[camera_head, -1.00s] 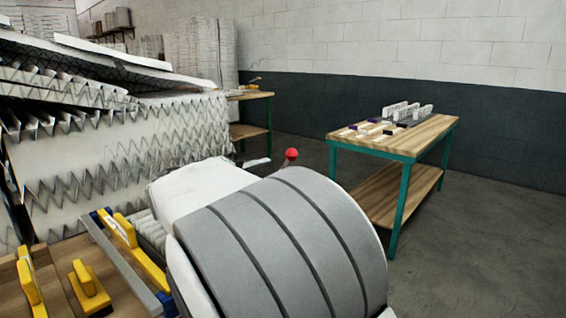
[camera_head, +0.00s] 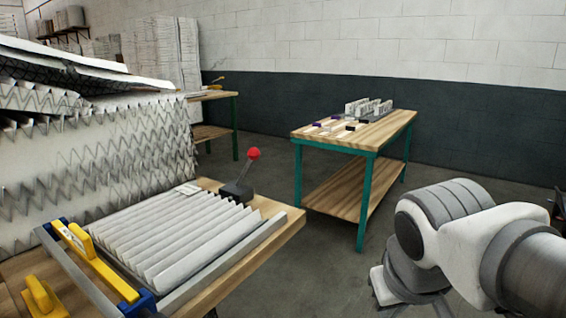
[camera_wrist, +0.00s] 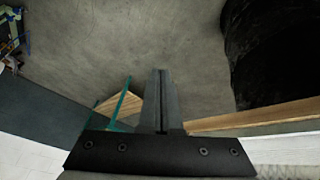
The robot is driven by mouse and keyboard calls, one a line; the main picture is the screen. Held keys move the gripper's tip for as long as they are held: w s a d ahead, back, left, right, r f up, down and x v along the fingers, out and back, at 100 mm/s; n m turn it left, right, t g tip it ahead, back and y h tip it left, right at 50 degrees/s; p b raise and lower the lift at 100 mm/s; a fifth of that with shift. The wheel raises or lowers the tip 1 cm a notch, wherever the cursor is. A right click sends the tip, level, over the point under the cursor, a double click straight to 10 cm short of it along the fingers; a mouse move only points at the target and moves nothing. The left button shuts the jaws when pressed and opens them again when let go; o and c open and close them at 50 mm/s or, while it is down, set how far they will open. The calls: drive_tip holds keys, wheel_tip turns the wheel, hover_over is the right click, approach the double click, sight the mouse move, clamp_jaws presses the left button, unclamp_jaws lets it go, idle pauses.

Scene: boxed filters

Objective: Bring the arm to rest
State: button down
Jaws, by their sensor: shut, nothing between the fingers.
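My arm shows at the lower right of the head view, in white and grey links, over the floor and to the right of the near workbench. In the wrist view my gripper (camera_wrist: 160,75) has its two dark fingers together with nothing between them. It is over bare grey floor. I cannot make out the gripper clearly in the head view.
A workbench (camera_head: 285,235) at the left holds a pleated filter (camera_head: 180,240), yellow clamps (camera_head: 100,262) and a red-knobbed lever (camera_head: 253,154). Large pleated stacks (camera_head: 100,150) stand behind. A green-legged table (camera_head: 375,133) stands farther back. Open floor (camera_head: 480,165) lies right of it.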

drive_tip(key=s+r+p, duration=0.2)
drive_tip(key=r+p, duration=0.8)
drive_tip(key=s+a+r+m+y+p, duration=0.1)
drive_tip(key=s+r+p, duration=0.1)
drive_tip(key=r+p, duration=0.7)
drive_tip(key=shift+r+t+p, duration=0.3)
drive_tip(key=shift+r+p, duration=0.1)
drive_tip(key=shift+p, duration=0.85)
drive_tip(key=shift+s, duration=0.1)
